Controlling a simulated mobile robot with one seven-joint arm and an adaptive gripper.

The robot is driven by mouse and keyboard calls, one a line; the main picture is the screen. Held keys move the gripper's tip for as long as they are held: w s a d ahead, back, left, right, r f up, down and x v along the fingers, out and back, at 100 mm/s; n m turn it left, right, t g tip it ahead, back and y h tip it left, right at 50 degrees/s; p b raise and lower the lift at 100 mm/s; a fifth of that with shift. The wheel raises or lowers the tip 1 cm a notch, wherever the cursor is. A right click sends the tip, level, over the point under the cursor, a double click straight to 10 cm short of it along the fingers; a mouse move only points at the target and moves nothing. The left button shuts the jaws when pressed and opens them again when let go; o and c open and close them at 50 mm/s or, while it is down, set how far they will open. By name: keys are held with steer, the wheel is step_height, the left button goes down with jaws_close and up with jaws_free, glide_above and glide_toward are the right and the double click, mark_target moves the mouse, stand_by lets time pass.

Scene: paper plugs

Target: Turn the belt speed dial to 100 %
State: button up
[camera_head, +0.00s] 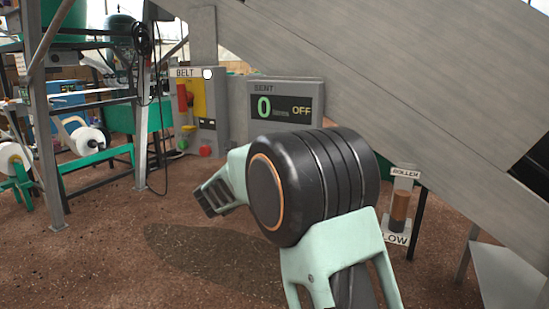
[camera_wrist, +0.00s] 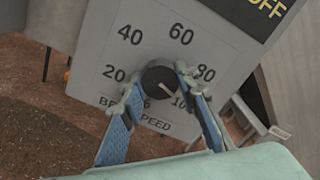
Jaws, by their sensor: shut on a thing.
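The belt speed dial (camera_wrist: 158,78) is a round black knob on a grey panel (camera_wrist: 100,55). Printed around it are 20, 40, 60 and 80, with a partly hidden number beginning with 10 at lower right. A pale mark on the knob seems to point to lower right, near that number, but it is small and partly covered. My gripper (camera_wrist: 160,84) is shut on the knob, one blue-padded finger on each side. The fingers cover parts of the lettering under the dial. In the head view, my arm hides the dial and fingertips.
A display (camera_head: 287,108) reads 0 and OFF. Left of it is a belt box (camera_head: 206,130) with a red handle and red and green buttons. A sloping grey conveyor side (camera_head: 400,75) runs above right. A roller post (camera_head: 401,205) stands at right. Brown floor lies open at left.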

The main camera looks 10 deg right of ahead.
steer(key=shift+m, duration=1.2)
steer(key=shift+r, duration=0.1)
steer(key=o, duration=1.1)
steer(key=shift+o, duration=0.2)
steer(key=v, duration=1.2)
